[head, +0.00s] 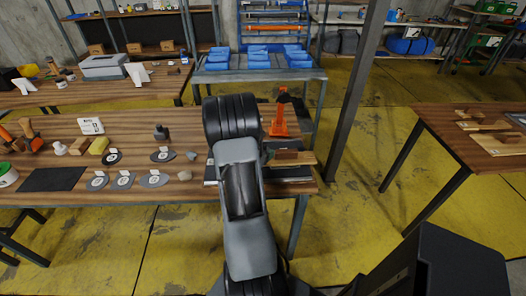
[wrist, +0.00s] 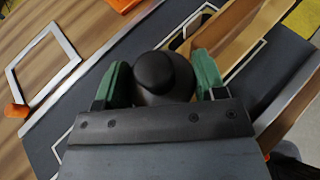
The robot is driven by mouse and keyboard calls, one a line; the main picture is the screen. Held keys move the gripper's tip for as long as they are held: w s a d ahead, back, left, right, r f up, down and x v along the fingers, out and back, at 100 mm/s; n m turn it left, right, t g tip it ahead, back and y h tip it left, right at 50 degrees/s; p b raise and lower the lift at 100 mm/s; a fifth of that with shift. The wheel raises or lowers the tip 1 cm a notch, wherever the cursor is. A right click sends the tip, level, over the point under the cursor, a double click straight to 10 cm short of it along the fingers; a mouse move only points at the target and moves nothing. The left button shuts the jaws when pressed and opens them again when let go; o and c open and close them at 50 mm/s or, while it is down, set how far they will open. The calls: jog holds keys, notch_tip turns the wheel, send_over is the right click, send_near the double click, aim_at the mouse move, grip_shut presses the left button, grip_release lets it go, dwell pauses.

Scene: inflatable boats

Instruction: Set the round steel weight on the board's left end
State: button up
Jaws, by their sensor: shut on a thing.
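My gripper (wrist: 157,85) has green fingers on both sides of a dark round weight with a knob on top (wrist: 155,70) and is shut on it. In the head view my arm hides the gripper and the weight. A pale wooden board (wrist: 262,45) runs diagonally just beyond the weight in the wrist view, over a dark mat. The board also shows in the head view (head: 307,158), at the right end of the workbench, with a brown block on it. I cannot tell whether the weight touches anything below.
An orange stand (head: 280,122) rises behind the board on the workbench (head: 215,122). A dark mat (wrist: 65,150) with pale outlines lies below. A post stands at the right.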

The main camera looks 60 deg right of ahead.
jog(key=shift+r, duration=0.1)
jog(key=o, duration=1.7)
jog(key=shift+c, duration=0.2)
jog(key=shift+r+p, duration=0.25)
jog(key=shift+p, duration=0.2)
jog(key=a+r+m+t+y, duration=0.1)
jog(key=a+r+m+y, duration=0.3)
jog(key=a, duration=1)
jog(key=a+r+m+t+y, duration=0.2)
jog(key=a+r+m+y, duration=0.3)
jog(key=a, duration=1)
jog(key=a+r+m+t+y, duration=0.1)
jog(key=a+r+m+y, duration=0.3)
jog(key=a+m, duration=0.4)
jog(key=shift+s+a+r+y, duration=0.4)
jog(key=shift+a+r, duration=0.45)
jog(key=shift+a, duration=2.4)
